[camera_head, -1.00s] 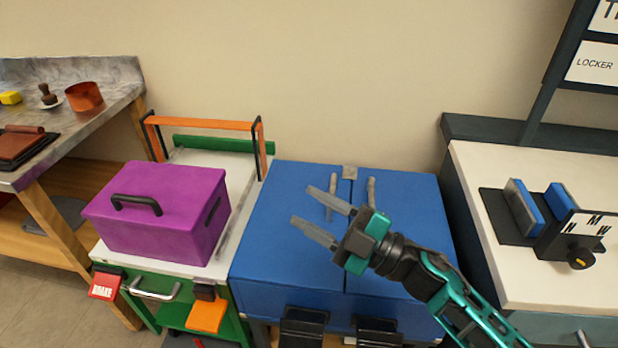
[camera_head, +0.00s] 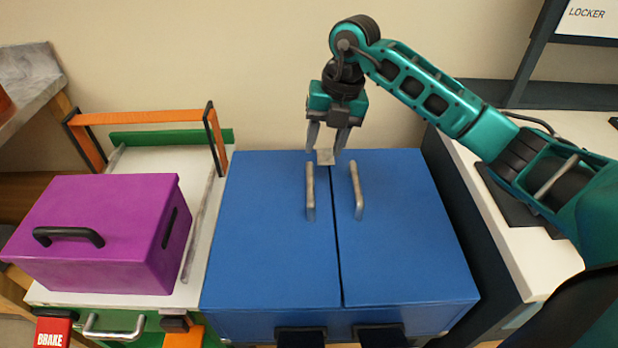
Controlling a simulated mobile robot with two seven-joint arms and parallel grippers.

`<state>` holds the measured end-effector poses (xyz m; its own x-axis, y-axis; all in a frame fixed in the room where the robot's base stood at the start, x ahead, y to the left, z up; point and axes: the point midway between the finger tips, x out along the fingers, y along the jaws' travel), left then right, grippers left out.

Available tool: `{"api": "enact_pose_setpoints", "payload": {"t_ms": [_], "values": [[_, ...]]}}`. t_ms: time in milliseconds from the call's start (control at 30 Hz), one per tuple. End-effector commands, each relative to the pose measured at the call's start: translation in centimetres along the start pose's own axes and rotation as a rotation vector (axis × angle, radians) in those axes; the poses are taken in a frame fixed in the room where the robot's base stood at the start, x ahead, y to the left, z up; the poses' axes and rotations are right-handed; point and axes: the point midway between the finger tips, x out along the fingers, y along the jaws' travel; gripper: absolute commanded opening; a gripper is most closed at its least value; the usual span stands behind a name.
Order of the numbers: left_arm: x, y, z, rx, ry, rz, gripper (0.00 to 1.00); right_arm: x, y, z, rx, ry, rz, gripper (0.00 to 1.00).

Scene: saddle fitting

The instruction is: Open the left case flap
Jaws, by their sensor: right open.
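The blue case stands in the middle with two flaps on top, both lying shut. The left case flap (camera_head: 265,240) has a grey bar handle (camera_head: 310,192) near the centre seam. The right case flap (camera_head: 410,240) has a matching handle (camera_head: 356,190). A small grey tab (camera_head: 325,157) sits at the back end of the seam. My right gripper (camera_head: 328,148) points down at the case's back edge, its open fingers on either side of the tab. I cannot tell whether they touch it. My left gripper is not in view.
A purple box (camera_head: 95,240) with a black handle sits on a white-topped green cart (camera_head: 200,290) at left, with an orange push bar (camera_head: 140,117) behind. A white counter (camera_head: 540,265) is at right, partly behind my right arm. A wall stands behind the case.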

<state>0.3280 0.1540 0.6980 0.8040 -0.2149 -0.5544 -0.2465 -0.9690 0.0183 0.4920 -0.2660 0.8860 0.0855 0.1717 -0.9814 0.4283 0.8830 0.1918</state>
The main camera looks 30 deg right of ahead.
Motion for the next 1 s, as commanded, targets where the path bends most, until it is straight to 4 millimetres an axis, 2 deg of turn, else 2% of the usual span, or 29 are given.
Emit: {"api": "enact_pose_setpoints", "payload": {"t_ms": [33,300,500,700,933,1000], "values": [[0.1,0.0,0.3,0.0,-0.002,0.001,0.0,1.3,0.0,-0.1,-0.001,0.006,0.0,0.44],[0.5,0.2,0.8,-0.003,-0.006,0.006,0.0,7.0,0.1,-0.2,-0.002,0.006,0.002,0.44],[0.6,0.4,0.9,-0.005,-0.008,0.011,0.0,9.7,0.1,-0.1,-0.003,0.005,0.003,0.44],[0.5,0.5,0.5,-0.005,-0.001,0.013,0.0,10.6,0.1,-0.1,-0.004,0.002,0.003,0.44],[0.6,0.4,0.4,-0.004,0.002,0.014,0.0,10.6,0.1,-0.1,-0.004,0.002,0.004,0.44],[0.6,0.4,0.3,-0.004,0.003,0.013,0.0,10.6,0.1,-0.1,-0.004,0.002,0.004,0.39]]}}
